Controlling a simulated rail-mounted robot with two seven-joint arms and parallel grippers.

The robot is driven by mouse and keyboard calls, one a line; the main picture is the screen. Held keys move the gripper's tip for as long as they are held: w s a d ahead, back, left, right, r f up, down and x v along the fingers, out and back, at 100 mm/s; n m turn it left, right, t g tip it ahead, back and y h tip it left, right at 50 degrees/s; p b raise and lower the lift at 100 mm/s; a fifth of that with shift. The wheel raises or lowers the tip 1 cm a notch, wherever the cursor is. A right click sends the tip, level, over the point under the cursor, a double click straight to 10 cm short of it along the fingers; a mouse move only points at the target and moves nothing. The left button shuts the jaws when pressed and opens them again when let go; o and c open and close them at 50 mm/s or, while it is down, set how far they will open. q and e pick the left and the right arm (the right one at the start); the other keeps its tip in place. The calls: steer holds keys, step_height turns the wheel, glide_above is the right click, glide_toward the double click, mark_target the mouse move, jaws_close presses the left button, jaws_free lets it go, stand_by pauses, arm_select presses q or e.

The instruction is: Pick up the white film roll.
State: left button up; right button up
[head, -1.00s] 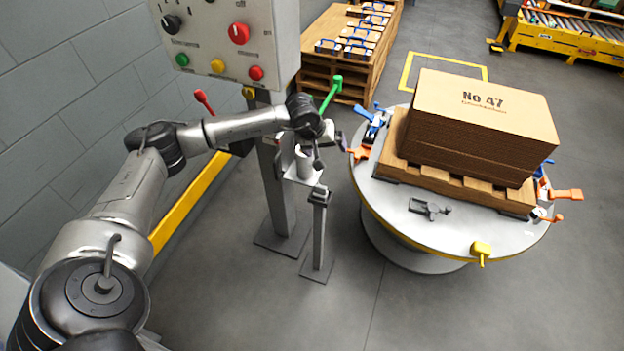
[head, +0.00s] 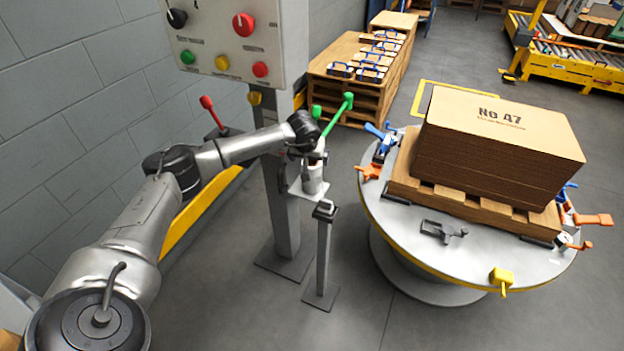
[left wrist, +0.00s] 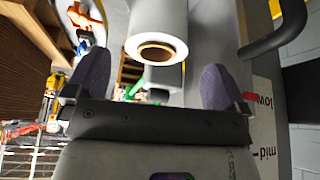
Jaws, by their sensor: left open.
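The white film roll (head: 313,181) stands upright on a small bracket beside the grey control column in the head view. In the left wrist view the white roll (left wrist: 160,18) shows at the top middle, with its brown core end facing the camera. My left gripper (head: 304,164) is at the roll, and its fingers are small and partly hidden there. In the left wrist view my left gripper (left wrist: 152,84) is open, with the roll in line with the gap between its fingers. No grip on the roll shows. My right gripper is not in view.
A control panel (head: 235,45) hangs above the roll. A green lever (head: 337,116) and a short post (head: 324,250) stand close to it. A round table (head: 400,245) at the right carries a pallet with a cardboard stack (head: 500,145). A yellow rail (head: 200,210) runs along the wall.

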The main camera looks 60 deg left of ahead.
arm_select(q)
steer(key=b+x, duration=0.3)
steer(key=x, duration=0.1)
steer(key=shift+d+f, duration=0.1)
steer(key=shift+d, duration=0.2)
steer(key=shift+w+a+f+b, duration=0.2)
steer(key=shift+a+f+b, duration=0.05)
steer(key=shift+f+b, duration=0.3)
steer(key=shift+c, duration=0.2)
steer(key=c, duration=1.2)
